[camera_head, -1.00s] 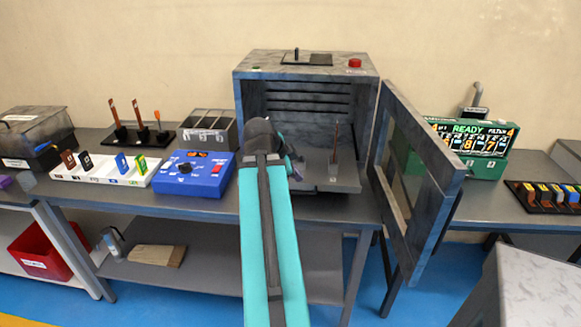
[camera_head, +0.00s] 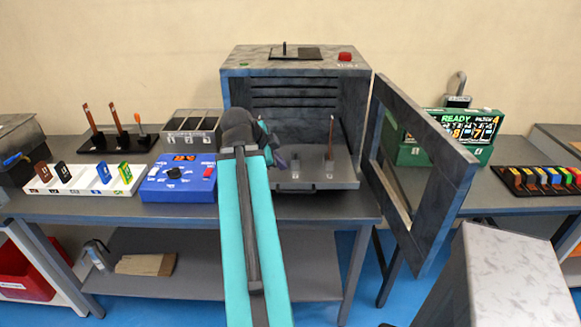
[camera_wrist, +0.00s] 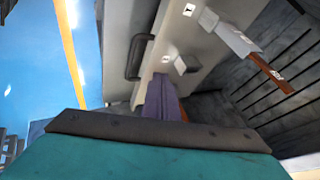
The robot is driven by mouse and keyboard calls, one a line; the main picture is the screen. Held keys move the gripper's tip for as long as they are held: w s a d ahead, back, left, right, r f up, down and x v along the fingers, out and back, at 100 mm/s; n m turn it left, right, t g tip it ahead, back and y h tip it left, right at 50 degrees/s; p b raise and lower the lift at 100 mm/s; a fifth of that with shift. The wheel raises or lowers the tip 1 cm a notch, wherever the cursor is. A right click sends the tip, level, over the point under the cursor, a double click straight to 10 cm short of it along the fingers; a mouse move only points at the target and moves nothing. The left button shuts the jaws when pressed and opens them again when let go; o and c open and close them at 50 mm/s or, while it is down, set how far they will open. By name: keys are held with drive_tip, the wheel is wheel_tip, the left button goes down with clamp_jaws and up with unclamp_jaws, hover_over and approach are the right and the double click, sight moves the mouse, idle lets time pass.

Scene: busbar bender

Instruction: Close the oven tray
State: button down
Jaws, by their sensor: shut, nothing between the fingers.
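The grey oven (camera_head: 292,66) stands open on the bench in the head view. Its grey tray (camera_head: 335,180) sticks out of the front and carries an upright brown bar in a light holder (camera_head: 330,160) and a second small holder. A dark handle (camera_head: 297,188) is on the tray's front. In the wrist view the tray (camera_wrist: 118,45), handle (camera_wrist: 137,57) and brown bar (camera_wrist: 270,72) show close by. My gripper (camera_head: 281,160) is at the tray's left side, its purple fingers (camera_wrist: 163,100) together and empty. I cannot tell whether they touch the tray.
The oven door (camera_head: 430,150) hangs open to the right of the tray. A blue control box (camera_head: 180,178) stands left of my arm. A green display unit (camera_head: 465,130) is behind the door. A grey box-shaped top (camera_head: 515,275) is at the lower right.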

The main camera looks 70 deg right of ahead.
drive_tip(key=shift+s+d+f, duration=0.1)
drive_tip(key=p, duration=0.7)
approach(298, 172)
drive_tip(key=shift+s+a+f, duration=0.15)
drive_tip(key=shift+s+f, duration=0.25)
drive_tip(key=shift+f, duration=0.25)
drive_tip(key=shift+s+a+f, duration=0.15)
drive_tip(key=shift+s+f, duration=0.2)
drive_tip(key=shift+f, duration=0.3)
drive_tip(key=shift+s+a+f, duration=0.15)
drive_tip(key=shift+s+f, duration=0.25)
drive_tip(key=shift+f, duration=0.25)
drive_tip(key=shift+w+d+f+p, duration=0.1)
drive_tip(key=shift+w+d+p, duration=0.2)
drive_tip(key=shift+d, duration=0.35)
drive_tip(key=shift+w+d+r+p, duration=0.15)
drive_tip(key=shift+d+p, duration=0.25)
drive_tip(key=shift+d, duration=0.2)
drive_tip(key=shift+w+d+f+p, duration=0.15)
drive_tip(key=shift+w+d+p, duration=0.15)
drive_tip(key=shift+d, duration=0.35)
drive_tip(key=shift+d, duration=0.1)
